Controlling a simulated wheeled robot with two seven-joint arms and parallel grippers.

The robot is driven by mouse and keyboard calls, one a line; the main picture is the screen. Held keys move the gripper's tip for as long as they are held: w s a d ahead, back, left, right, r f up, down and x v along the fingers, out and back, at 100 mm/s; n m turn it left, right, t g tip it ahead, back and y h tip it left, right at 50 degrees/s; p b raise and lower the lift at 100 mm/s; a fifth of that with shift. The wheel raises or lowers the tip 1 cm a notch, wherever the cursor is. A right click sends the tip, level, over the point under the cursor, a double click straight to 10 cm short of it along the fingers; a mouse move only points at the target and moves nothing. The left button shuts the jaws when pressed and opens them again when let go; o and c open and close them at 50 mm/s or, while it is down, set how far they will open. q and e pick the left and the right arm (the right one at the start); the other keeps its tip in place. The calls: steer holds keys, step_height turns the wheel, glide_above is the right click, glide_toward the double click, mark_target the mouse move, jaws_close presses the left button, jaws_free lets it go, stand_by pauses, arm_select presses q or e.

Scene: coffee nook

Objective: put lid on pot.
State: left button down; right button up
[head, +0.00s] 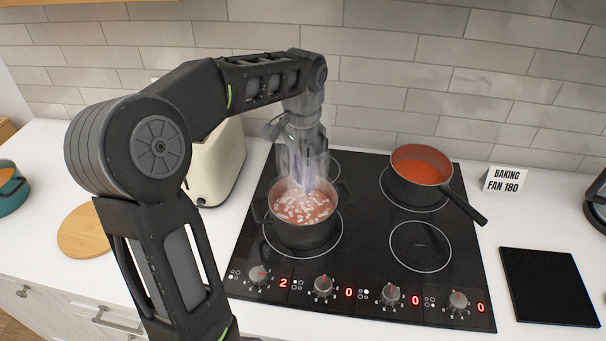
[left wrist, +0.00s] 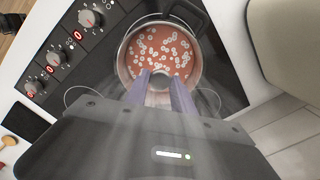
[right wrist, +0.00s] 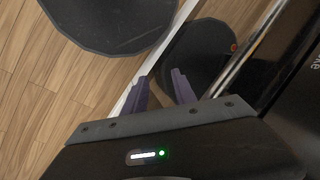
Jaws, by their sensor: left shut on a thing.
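A dark pot (head: 304,234) with red soup and white bits stands on the front left burner of the black hob, steaming. It also shows in the left wrist view (left wrist: 203,65). My left gripper (head: 305,178) points down above the pot, partly veiled by steam. In the left wrist view its fingers (left wrist: 160,84) are shut on a grey knob-like part, apparently the lid's knob (left wrist: 160,79). The lid's disc is hard to make out, and I cannot tell whether it touches the pot rim. My right gripper (right wrist: 162,88) is open and empty over the wooden floor.
A second pan (head: 421,170) with orange-red contents stands on the back right burner. A cream toaster (head: 216,165) is left of the hob (head: 360,235). A round wooden board (head: 84,232) lies further left. A sign (head: 505,180) and a black mat (head: 548,287) are on the right.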

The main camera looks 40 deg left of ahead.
stand_by(0.3)
arm_select(q)
steer(key=c, duration=1)
jaws_free()
steer(key=shift+o, duration=0.5)
steer(key=o, duration=0.4)
steer(key=shift+c, duration=0.4)
jaws_close()
steer(key=shift+s, duration=0.1)
